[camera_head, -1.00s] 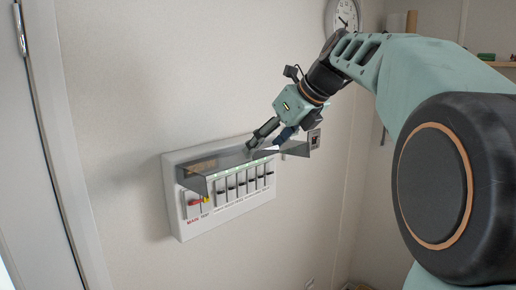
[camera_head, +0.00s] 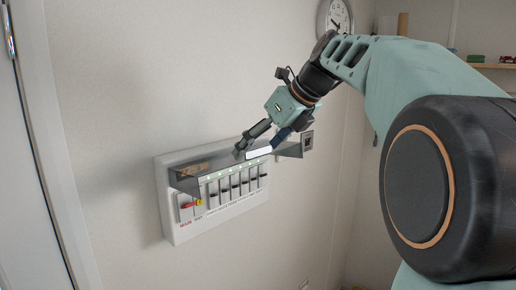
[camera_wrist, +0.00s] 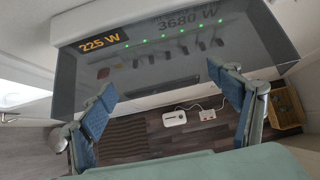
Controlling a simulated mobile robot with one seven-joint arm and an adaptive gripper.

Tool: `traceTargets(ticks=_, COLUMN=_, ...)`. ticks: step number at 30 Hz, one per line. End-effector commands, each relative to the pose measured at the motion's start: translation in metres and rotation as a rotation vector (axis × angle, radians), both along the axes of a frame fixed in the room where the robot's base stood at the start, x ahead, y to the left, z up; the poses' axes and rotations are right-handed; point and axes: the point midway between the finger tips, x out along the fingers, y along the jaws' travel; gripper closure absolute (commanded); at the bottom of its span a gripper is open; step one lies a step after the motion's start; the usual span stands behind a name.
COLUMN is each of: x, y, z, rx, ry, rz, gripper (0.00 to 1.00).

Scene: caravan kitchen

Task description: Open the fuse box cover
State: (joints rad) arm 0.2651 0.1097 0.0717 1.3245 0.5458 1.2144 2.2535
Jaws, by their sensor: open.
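The fuse box (camera_head: 172,228) is a white panel on the wall, left of centre in the head view. Its smoky see-through cover (camera_head: 215,175) is swung partly up and stands out from the box, above the switches. In the wrist view the cover (camera_wrist: 150,85) fills the upper middle, with a 225 W display and green lights showing through. My gripper (camera_head: 262,144) is open at the cover's upper side. In the wrist view its blue-padded fingers (camera_wrist: 163,100) are spread near the cover, with nothing between them. I cannot tell whether they touch it.
A red and yellow main switch (camera_head: 190,204) and several black switches show under the cover. A wall socket (camera_head: 307,141) is right of the box. A clock (camera_head: 334,17) hangs above. A door (camera_head: 25,150) is at left. The wall below the box is clear.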

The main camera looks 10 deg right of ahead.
Motion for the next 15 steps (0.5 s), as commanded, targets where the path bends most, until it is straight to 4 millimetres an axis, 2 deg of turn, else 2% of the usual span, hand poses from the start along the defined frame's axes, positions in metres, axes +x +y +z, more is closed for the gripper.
traceTargets(ticks=5, x=-0.012, y=-0.01, z=0.018, rx=-0.001, ry=-0.005, rz=-0.002, gripper=0.17)
traceTargets(ticks=15, x=-0.05, y=-0.038, z=0.07, rx=-0.001, ry=-0.002, rz=-0.002, gripper=0.17)
